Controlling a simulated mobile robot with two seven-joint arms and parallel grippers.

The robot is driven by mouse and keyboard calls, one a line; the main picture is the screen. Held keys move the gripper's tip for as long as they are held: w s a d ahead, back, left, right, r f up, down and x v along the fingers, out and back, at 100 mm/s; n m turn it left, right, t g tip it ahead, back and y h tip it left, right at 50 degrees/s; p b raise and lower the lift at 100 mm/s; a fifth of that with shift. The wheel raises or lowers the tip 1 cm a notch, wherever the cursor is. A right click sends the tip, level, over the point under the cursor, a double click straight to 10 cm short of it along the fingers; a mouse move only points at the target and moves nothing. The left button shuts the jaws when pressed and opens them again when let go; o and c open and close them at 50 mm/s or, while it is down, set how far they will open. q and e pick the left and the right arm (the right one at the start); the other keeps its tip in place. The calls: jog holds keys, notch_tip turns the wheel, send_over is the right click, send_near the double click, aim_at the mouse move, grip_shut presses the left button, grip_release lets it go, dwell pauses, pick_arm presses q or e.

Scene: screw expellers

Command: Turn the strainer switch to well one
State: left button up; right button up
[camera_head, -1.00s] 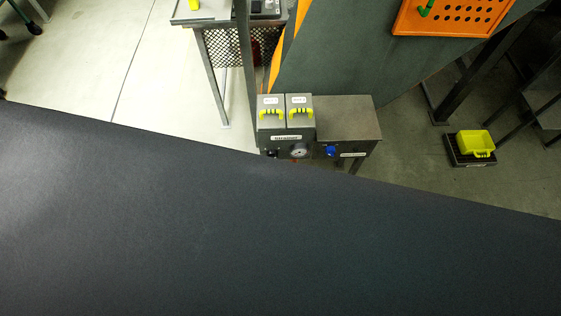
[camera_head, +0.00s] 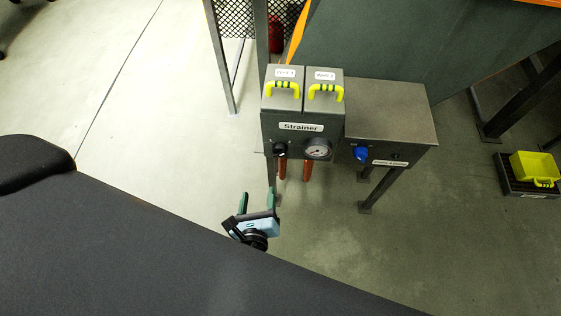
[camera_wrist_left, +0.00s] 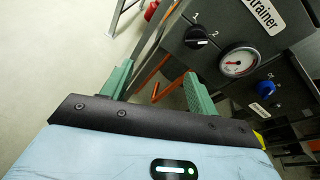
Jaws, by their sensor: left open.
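The strainer box (camera_head: 301,141) is a grey metal cabinet with a "Strainer" label. Its black rotary switch (camera_head: 280,150) is at the front left, beside a round gauge (camera_head: 318,149). In the left wrist view the switch (camera_wrist_left: 198,38) shows marks 1 and 2 around it; its pale pointer line appears to face the 2 side, but it is small. My left gripper (camera_head: 257,196) is open and empty, in front of and below the box, apart from the switch. Its green fingers (camera_wrist_left: 158,72) also show in the left wrist view. My right gripper is out of view.
Two lids with yellow handles (camera_head: 283,90), labelled as wells, top the box. A grey box with a blue knob (camera_head: 361,154) adjoins on the right. Copper pipes (camera_head: 307,170) hang below. A yellow-green bin (camera_head: 533,167) stands far right. Floor to the left is clear.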

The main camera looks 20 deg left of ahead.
aim_at(279, 155)
pick_arm(q)
jog(key=w+m+t+b, duration=0.1)
jog(key=w, duration=0.3)
jog(key=w+r+m+t+b, duration=0.1)
jog(key=w+m, duration=0.1)
jog(key=w, duration=0.2)
jog(key=w+m+t+b, duration=0.1)
jog(key=w, duration=0.4)
jog(key=shift+d+r+m, duration=0.35)
jog(key=shift+d+m, duration=0.05)
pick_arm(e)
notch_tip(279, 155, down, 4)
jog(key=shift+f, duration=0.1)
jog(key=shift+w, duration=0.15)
pick_arm(q)
jog(key=shift+b, duration=0.3)
jog(key=c, duration=1)
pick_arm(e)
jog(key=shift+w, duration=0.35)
